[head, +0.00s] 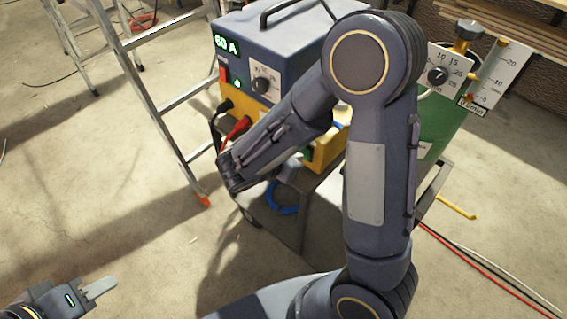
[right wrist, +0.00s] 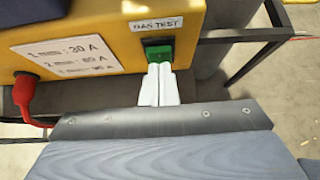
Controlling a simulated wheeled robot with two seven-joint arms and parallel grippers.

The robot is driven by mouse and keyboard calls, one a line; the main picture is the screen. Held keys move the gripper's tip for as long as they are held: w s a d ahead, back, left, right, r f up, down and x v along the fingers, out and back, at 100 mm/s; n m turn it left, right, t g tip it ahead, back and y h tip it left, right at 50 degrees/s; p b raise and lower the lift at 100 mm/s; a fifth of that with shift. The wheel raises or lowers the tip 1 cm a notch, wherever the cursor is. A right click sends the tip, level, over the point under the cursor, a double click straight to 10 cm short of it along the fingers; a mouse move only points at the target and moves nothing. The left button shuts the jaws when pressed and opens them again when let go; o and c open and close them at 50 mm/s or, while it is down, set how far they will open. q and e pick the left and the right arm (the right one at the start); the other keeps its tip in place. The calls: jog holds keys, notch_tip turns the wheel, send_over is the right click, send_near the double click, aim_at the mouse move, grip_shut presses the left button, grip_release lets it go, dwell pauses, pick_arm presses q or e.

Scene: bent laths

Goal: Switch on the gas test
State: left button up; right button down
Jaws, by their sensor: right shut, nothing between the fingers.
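The green GAS TEST switch (right wrist: 158,53) sits on the front of the yellow lower box (right wrist: 100,25), under its label, in the right wrist view. My right gripper (right wrist: 160,70) is shut and empty, its pale fingertips just below the switch's lower edge. I cannot tell whether they touch it.
A red plug (right wrist: 24,92) and cable stick out left of the switch. A green gas cylinder (head: 438,130) with dial and flow gauge stands right of the machine. A ladder (head: 150,95) stands to the left.

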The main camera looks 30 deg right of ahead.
jog(key=shift+w+d, duration=0.15)
jog(key=shift+d, duration=0.15)
jog(key=shift+d+r+p, duration=0.15)
jog(key=shift+r+p, duration=0.15)
jog(key=shift+p, duration=0.05)
jog(key=shift+w+d+r+y+p, duration=0.15)
jog(key=shift+d+r+y+p, duration=0.2)
jog(key=shift+p, duration=0.3)
jog(key=shift+a+f+b, duration=0.15)
jog(key=shift+f+b, duration=0.2)
jog(key=shift+f, duration=0.1)
jog(key=shift+r, duration=0.1)
